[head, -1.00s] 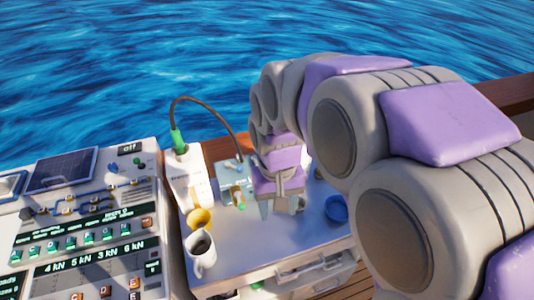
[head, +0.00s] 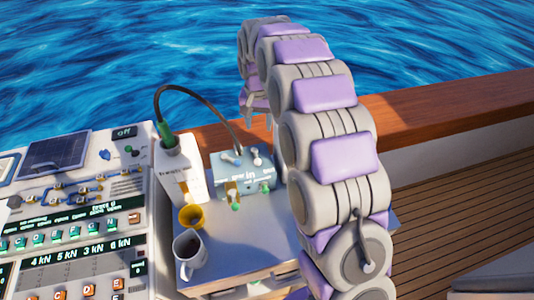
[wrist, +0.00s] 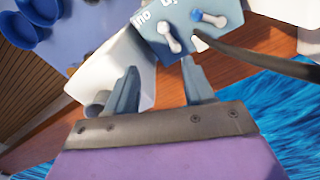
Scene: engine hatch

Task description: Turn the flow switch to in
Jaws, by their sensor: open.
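A light blue switch box (head: 240,176) stands on the table with small levers and knobs. Its lettering includes "in", but I cannot tell which control is labelled flow. In the wrist view the box (wrist: 183,50) is upside down at the top, with a white-tipped lever (wrist: 168,36) and a blue-tipped lever (wrist: 208,18). My gripper (head: 257,114) is raised at the far side of the box, apart from it. In the wrist view my gripper (wrist: 160,85) is open, with nothing held and its fingers pointing toward the box side.
A white box (head: 178,172) with a green plug and dark cable stands left of the switch box. A yellow cup (head: 191,217) and white mug (head: 190,254) stand in front. A control panel (head: 75,220) is at left, a wooden rail (head: 430,108) behind.

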